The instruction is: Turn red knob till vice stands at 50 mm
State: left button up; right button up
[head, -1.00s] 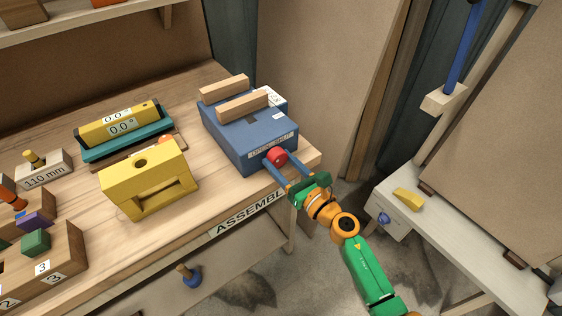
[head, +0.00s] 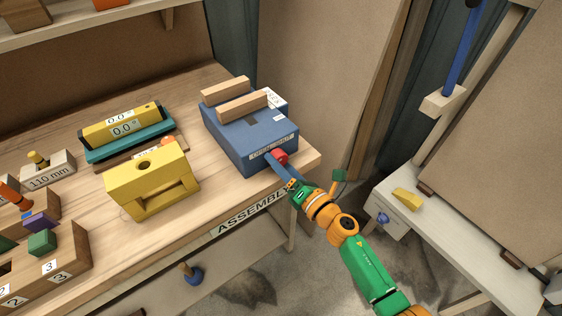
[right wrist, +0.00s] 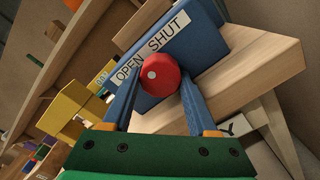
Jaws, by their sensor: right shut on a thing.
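The vice (head: 246,143) is a blue block with two pale wooden jaws (head: 241,105) on top, parallel with a gap between them. It stands at the right end of the bench. Its red knob (head: 281,156) is on the front face and also shows in the right wrist view (right wrist: 160,74), below an OPEN SHUT label (right wrist: 150,52). My right gripper (head: 277,166) is shut on the red knob, its two blue fingers on either side of it. My left gripper is out of view.
A yellow block (head: 152,181) with a hole and a teal-and-yellow level (head: 123,129) stand left of the vice. A block marked 110 mm (head: 48,172) is farther left. The bench edge (head: 249,210) lies close to my right gripper. A side table (head: 450,238) is at right.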

jog(key=m+p, duration=0.1)
jog(key=m, duration=0.5)
jog(key=shift+r, duration=0.1)
jog(key=m+p, duration=0.1)
jog(key=m, duration=0.4)
jog(key=shift+m, duration=0.4)
jog(key=o, duration=1.4)
jog(key=shift+r, duration=0.1)
jog(key=shift+s, duration=0.1)
